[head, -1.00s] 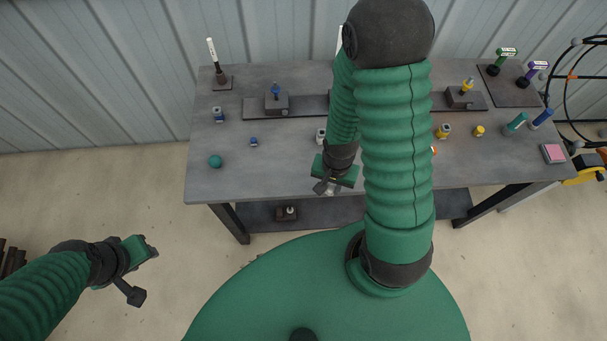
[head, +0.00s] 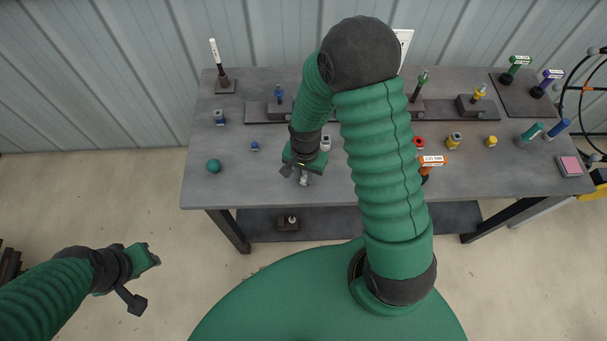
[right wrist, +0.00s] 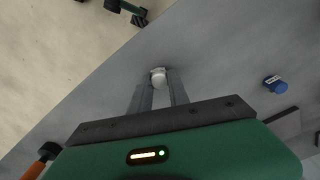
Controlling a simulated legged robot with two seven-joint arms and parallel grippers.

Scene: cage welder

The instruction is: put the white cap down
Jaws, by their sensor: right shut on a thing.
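My right gripper (head: 304,180) is over the front part of the grey workbench (head: 250,192), near its front edge. In the right wrist view its two grey fingers (right wrist: 160,84) are shut on the white cap (right wrist: 158,76), which sits between the fingertips. The bench top lies behind the cap in that view; I cannot tell whether the cap touches it. In the head view the cap is small and mostly hidden by the gripper. My left gripper (head: 152,258) is at the lower left, off the bench, over the floor; its jaw opening is unclear.
A blue cap (head: 255,146) and a teal ball (head: 214,166) lie left of my right gripper. A white-topped part (head: 326,143) stands just behind it. An orange-labelled tool (head: 430,161) is to the right. Bench between ball and gripper is clear.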

